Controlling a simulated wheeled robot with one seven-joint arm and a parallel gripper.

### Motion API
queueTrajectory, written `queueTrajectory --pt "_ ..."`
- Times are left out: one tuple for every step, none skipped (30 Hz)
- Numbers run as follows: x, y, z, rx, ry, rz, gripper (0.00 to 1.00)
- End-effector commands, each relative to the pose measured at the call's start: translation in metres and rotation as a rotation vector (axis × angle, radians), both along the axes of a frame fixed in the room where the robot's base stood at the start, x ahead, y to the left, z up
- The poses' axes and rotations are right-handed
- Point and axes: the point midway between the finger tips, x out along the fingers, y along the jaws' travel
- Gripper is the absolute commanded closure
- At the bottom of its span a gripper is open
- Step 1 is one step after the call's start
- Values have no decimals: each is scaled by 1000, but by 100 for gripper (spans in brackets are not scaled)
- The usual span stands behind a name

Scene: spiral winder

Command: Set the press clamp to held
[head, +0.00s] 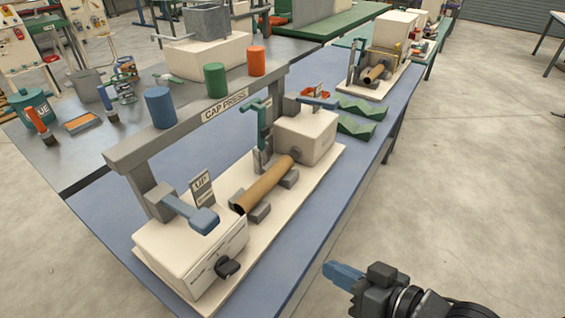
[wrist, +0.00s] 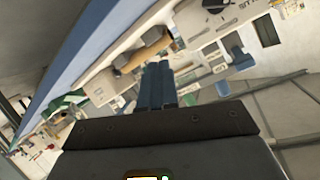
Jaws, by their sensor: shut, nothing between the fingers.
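The cap press station sits on a cream base plate (head: 318,163) on the blue bench, under a grey frame labelled CAP PRESS (head: 224,106). A teal upright clamp handle (head: 262,125) stands behind the far end of the brown tube (head: 265,184); I cannot tell its set position. A blue lever (head: 190,212) lies over the near cream box, beside a sign reading UP (head: 202,190). My gripper (head: 332,269) is shut and empty, off the bench's right edge and apart from the station. In the wrist view its blue fingers (wrist: 157,68) are together, with the tube (wrist: 142,52) beyond.
A black knob (head: 228,268) is on the near box's front. Green zigzag blocks (head: 360,115) lie beyond the far box (head: 305,135). The floor (head: 480,180) right of the bench is clear.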

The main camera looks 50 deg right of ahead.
Motion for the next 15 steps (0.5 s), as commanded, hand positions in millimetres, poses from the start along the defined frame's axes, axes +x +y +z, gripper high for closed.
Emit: queueTrajectory --pt "-18 14 7 -59 3 44 100" --pt "-26 20 13 -98 -5 70 100" --pt "-37 29 21 -146 -13 103 100" --pt "-44 36 27 -181 -20 128 100" --pt "-50 42 34 -212 -29 151 100" --pt "-59 49 41 -251 -40 180 100" --pt "-64 54 47 -277 -48 198 100" --pt "-69 58 53 -301 -56 217 100" --pt "-75 64 59 -327 -65 238 100" --pt "-78 67 64 -345 -73 250 100" --pt "-81 70 68 -360 -78 261 100" --pt "-84 73 72 -377 -86 274 100" --pt "-86 75 74 -386 -90 282 100" --pt "-87 77 77 -393 -94 287 100" --pt "-89 78 79 -401 -97 293 100"
